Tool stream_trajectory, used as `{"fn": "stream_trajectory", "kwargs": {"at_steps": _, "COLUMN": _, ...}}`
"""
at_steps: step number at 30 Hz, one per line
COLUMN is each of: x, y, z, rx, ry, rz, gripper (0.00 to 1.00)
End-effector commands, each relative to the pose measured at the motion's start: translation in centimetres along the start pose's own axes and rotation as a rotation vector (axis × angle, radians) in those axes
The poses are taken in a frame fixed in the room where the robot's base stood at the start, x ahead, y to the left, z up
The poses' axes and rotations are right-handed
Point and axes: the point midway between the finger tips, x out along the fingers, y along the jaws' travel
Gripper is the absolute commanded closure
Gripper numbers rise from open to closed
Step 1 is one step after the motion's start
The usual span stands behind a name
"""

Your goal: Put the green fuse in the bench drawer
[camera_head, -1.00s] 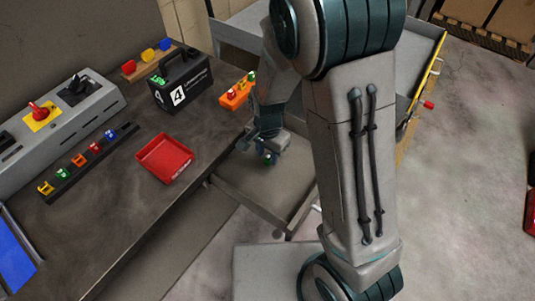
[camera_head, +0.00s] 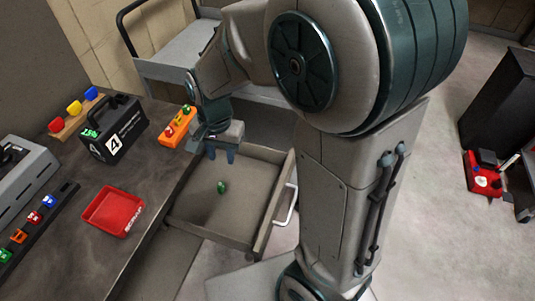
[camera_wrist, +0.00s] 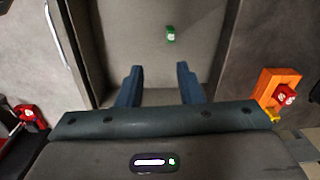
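The green fuse (camera_head: 222,187) lies on the floor of the open bench drawer (camera_head: 258,205), clear of the drawer walls. It also shows in the wrist view (camera_wrist: 171,34), beyond my fingertips. My gripper (camera_head: 222,155) is above the back part of the drawer, apart from the fuse. In the wrist view my gripper (camera_wrist: 160,70) has its two blue fingers spread with nothing between them. The drawer is pulled out from the bench, with a pale handle on its front.
A red tray (camera_head: 112,211), an orange block with small parts (camera_head: 177,127) and a black case marked 4 (camera_head: 118,130) stand on the bench (camera_head: 85,255). A grey cart (camera_head: 175,60) is behind. A red box (camera_head: 484,178) lies on the floor at right.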

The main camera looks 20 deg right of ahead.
Motion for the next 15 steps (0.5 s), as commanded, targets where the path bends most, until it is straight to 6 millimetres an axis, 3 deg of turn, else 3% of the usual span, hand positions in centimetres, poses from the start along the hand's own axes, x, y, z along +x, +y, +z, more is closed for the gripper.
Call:
{"fn": "stream_trajectory", "kwargs": {"at_steps": 6, "x": -3.9, "y": 5.1, "z": 0.3, "rx": -0.176, "ry": 0.053, "rz": -0.056, "gripper": 0.67}}
{"fn": "stream_trajectory", "kwargs": {"at_steps": 15, "x": -7.1, "y": 11.4, "z": 2.2, "rx": -0.422, "ry": 0.158, "rz": -0.062, "gripper": 0.67}}
